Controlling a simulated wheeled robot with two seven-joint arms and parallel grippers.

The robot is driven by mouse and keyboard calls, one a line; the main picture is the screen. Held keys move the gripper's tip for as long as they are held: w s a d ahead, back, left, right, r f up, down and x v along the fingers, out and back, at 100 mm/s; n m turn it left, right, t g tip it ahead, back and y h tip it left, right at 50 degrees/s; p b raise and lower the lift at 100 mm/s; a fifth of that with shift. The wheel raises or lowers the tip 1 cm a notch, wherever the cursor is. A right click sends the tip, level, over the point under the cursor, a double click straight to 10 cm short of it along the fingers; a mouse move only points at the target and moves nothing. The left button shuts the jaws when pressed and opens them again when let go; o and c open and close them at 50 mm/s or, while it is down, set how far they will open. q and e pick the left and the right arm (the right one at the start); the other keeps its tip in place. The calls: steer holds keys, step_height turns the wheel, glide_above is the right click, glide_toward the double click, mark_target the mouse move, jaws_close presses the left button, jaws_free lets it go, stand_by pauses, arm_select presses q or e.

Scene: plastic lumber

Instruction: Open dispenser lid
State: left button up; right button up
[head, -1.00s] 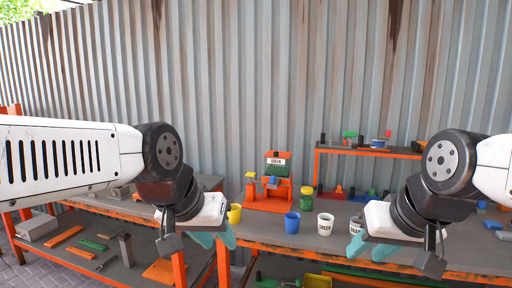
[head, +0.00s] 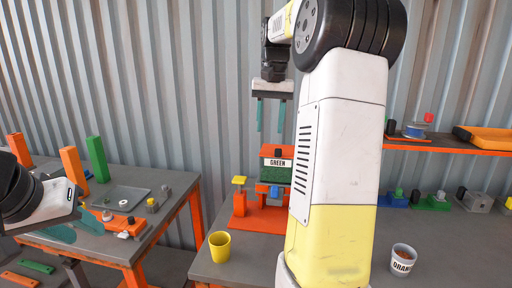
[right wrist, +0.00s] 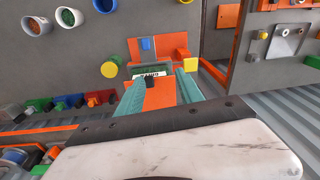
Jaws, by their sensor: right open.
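The dispenser (head: 274,184) stands on the workbench against the wall, with a green body, a "GREEN" label and an orange frame. Its orange lid (head: 278,151) lies flat on top, apparently closed, with a small black knob. My right gripper (head: 271,115) points down above the lid, open and empty, a gap between fingertips and lid. In the right wrist view the teal fingers (right wrist: 160,92) show on either side of the orange lid (right wrist: 158,97). My left gripper (head: 75,228) is open and empty over the left table. My right arm hides the dispenser's right side.
A yellow cup (head: 220,246) stands in front of the dispenser, and a white "ORANGE" cup (head: 403,258) to the right. A yellow-topped orange post (head: 239,190) is beside the dispenser. The left table (head: 105,246) holds a tray and blocks. An orange-edged shelf (head: 440,148) is at right.

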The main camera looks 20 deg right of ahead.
steer(key=m+g, duration=0.1)
glide_above(278, 149)
steer(key=shift+s+a+f, duration=0.1)
steer(key=shift+a+f, duration=0.1)
steer(key=shift+f, duration=0.6)
steer(key=shift+d+f, duration=0.15)
steer(key=shift+f, duration=0.1)
step_height(278, 149, down, 7)
steer(key=shift+f, duration=0.15)
jaws_close()
stand_by(0.5)
